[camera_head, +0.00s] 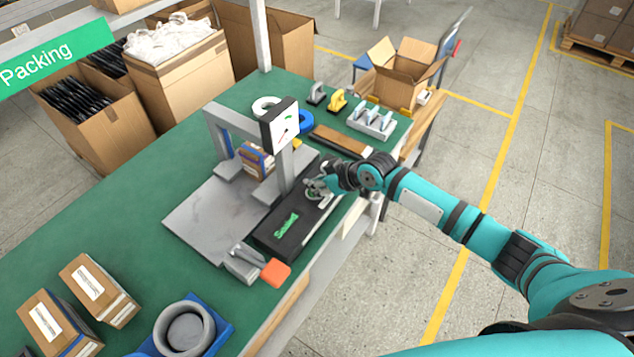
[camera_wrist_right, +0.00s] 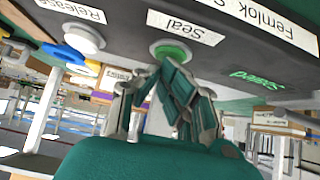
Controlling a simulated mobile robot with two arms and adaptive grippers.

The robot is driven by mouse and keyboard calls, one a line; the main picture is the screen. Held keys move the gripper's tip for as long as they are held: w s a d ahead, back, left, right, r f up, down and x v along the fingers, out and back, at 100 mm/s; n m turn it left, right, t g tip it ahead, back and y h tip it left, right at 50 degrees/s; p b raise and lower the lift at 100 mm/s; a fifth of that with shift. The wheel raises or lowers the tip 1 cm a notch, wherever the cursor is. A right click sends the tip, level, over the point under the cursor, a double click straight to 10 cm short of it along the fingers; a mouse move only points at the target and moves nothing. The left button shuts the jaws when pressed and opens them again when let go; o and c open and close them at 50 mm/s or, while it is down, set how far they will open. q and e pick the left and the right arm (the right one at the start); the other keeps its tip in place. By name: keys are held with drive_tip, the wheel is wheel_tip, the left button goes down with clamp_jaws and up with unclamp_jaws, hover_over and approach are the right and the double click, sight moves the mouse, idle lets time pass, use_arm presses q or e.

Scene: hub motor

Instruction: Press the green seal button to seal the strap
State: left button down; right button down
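The black control panel (camera_head: 268,238) lies on the green table and shows the green word "Sealed" (camera_head: 286,225). In the right wrist view, the green button (camera_wrist_right: 172,51) sits beside the "Seal" label, with a white button (camera_wrist_right: 84,38) by the "Release" label. My right gripper (camera_head: 317,187) is over the panel's far end. Its fingertips (camera_wrist_right: 163,70) are together, empty and close to the green button; I cannot tell whether they touch it. A small cardboard box (camera_head: 257,159) stands under the grey machine frame (camera_head: 222,128); its strap is too small to make out. My left gripper is not in view.
A dial on a post (camera_head: 281,124) rises behind the panel. Several boxes and a blue tray (camera_head: 218,327) are at the front left. An open carton (camera_head: 398,90) stands beyond the table.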

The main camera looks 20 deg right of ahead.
drive_tip(key=shift+s+f, duration=0.2)
drive_tip(key=shift+f, duration=0.3)
drive_tip(key=shift+r+p, duration=0.5)
drive_tip(key=shift+p, duration=0.15)
drive_tip(key=r+p, duration=0.4)
drive_tip(key=shift+w+r, duration=0.2)
drive_tip(key=shift+r, duration=0.1)
drive_tip(key=shift+s+d+r+b, duration=0.1)
drive_tip(key=shift+s+d+b, duration=0.5)
drive_tip(key=shift+b, duration=0.25)
drive_tip(key=b+v, duration=0.1)
drive_tip(key=v, duration=0.7)
drive_tip(key=shift+a+r, duration=0.25)
